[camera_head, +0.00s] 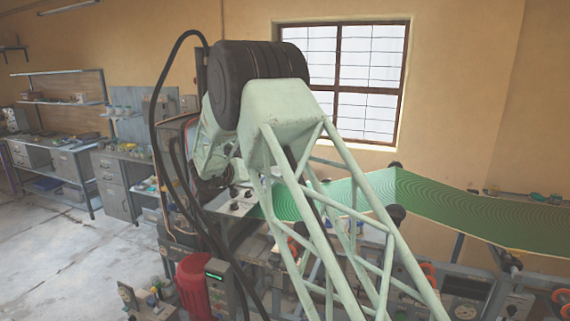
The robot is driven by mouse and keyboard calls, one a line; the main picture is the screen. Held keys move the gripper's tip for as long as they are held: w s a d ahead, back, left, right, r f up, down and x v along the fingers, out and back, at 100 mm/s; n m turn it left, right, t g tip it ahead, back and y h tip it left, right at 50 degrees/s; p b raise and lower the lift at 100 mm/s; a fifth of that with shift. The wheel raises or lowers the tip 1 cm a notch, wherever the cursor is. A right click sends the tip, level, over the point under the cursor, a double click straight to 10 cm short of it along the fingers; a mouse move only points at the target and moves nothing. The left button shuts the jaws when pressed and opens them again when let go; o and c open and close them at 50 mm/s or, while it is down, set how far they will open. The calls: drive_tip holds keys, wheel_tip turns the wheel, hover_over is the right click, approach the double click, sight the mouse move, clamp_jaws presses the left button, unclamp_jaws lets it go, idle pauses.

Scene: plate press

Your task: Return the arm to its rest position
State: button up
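A pale green lattice link, which looks like part of my arm, rises from the bottom right to a large black ribbed joint at the upper middle. More pale green arm structure continues behind and below that joint on the left. Thick black cables loop down along its left side. My gripper cannot be made out in this view, so its state does not show.
A green patterned sheet (480,216) runs over rollers on a machine behind the arm. A red cylinder (192,285) stands low in front. Workbenches with drawers (118,190) line the left wall. Bare floor (50,250) lies at left. A barred window (368,75) is behind.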

drive_tip(key=s+d+r+n+y+b, duration=0.1)
drive_tip(key=s+d+r+y, duration=0.15)
drive_tip(key=r, duration=0.55)
drive_tip(key=s+d+r+y+b, duration=0.15)
drive_tip(key=s+r, duration=0.25)
drive_tip(key=r, duration=0.4)
drive_tip(key=s+d+r+n+g+y+b, duration=0.1)
drive_tip(key=s+d+r+y, duration=0.15)
drive_tip(key=s, duration=0.65)
drive_tip(key=s+d+r+y+b, duration=0.1)
drive_tip(key=s+d+r, duration=0.25)
drive_tip(key=s, duration=0.55)
drive_tip(key=s+d+f+g+h+b, duration=0.1)
drive_tip(key=s+d+f, duration=0.5)
drive_tip(key=s, duration=1.3)
drive_tip(key=s+d+f+m+g+h+b, duration=0.1)
drive_tip(key=s+d+f+g+b, duration=0.2)
drive_tip(key=s, duration=1.6)
drive_tip(key=s+d+f+m+g+h+b, duration=0.1)
drive_tip(key=s+d+f+g, duration=0.2)
drive_tip(key=s+d+f, duration=0.7)
drive_tip(key=s+d, duration=0.5)
drive_tip(key=s, duration=0.4)
drive_tip(key=shift+s+d+b, duration=0.25)
drive_tip(key=shift+d+b, duration=0.1)
drive_tip(key=shift+b, duration=0.05)
